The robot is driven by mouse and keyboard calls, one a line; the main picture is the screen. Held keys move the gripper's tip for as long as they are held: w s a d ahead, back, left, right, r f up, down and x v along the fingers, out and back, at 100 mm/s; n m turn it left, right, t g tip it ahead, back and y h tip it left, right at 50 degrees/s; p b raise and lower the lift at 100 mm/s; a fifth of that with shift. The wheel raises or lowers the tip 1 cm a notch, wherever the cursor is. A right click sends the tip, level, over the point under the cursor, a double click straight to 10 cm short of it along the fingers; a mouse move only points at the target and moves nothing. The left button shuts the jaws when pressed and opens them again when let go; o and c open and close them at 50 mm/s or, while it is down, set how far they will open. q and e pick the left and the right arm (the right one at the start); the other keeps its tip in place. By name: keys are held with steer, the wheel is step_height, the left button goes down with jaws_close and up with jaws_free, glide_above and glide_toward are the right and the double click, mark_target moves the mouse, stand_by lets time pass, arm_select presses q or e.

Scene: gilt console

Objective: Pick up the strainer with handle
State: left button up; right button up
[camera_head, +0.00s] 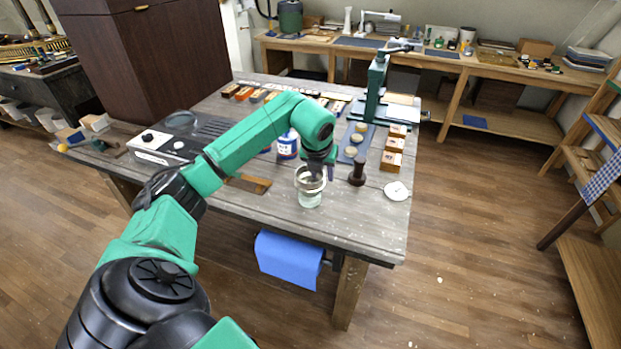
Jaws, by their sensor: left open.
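A round, pale-rimmed piece that looks like the strainer (300,183) sits at the mouth of a clear glass jar (309,200) near the table's front edge. Its handle cannot be made out. My left gripper (317,174) points down right over the strainer and jar, its dark fingers covering part of the rim. It is open; whether the fingers touch the strainer cannot be told. My right gripper is not in view.
A dark wooden tamper-like piece (357,170) stands just right of the jar, with a white disc (397,191) farther right. A blue-labelled jar (287,146), a brown flat piece (248,184) and a green press (374,90) stand nearby. Bare tabletop (350,215) lies in front.

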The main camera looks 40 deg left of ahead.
arm_select(q)
steer(key=shift+w+a+f, duration=0.15)
steer(key=shift+w+f, duration=0.05)
steer(key=shift+f, duration=0.4)
jaws_close()
steer(key=shift+r, duration=0.1)
stand_by(0.8)
